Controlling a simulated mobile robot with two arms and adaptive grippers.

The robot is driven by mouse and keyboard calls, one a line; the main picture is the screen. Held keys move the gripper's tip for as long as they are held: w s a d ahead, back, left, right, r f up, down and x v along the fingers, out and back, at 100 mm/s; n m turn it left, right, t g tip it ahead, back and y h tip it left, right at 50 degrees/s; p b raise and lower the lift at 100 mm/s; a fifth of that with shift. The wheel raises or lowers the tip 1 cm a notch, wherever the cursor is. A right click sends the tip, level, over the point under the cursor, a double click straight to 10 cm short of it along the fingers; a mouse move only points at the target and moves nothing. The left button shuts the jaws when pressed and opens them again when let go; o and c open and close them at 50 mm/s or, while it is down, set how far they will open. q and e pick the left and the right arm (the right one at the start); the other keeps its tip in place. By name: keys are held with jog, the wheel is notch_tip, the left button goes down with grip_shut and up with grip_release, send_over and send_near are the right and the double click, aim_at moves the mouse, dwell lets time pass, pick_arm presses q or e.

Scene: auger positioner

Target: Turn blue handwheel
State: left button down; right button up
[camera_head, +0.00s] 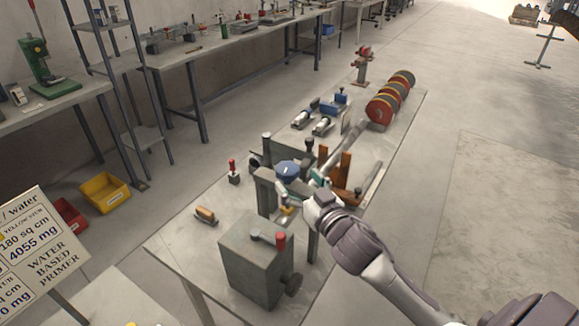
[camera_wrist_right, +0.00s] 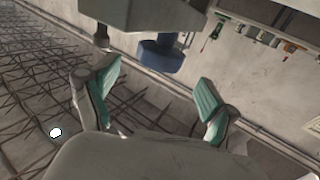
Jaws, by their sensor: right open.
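My right gripper (camera_head: 300,185) is just in front of and to the right of the wheel in the head view. In the right wrist view its two green-padded fingers (camera_wrist_right: 158,88) are spread apart with nothing between them. The wheel appears apart from both pads. My left gripper is not in view.
The workbench (camera_head: 185,245) holds a grey box with a red-tipped lever (camera_head: 253,258) at its near end. Orange-brown brackets (camera_head: 337,168) stand right of the wheel, and red-and-black discs (camera_head: 383,108) at the far end. Open floor (camera_head: 500,190) lies to the right.

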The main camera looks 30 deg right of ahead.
aim_at(293, 175)
jog(key=shift+w+p, duration=0.35)
jog(key=shift+w, duration=1.95)
jog(key=shift+c, duration=0.2)
jog(key=c, duration=1.1)
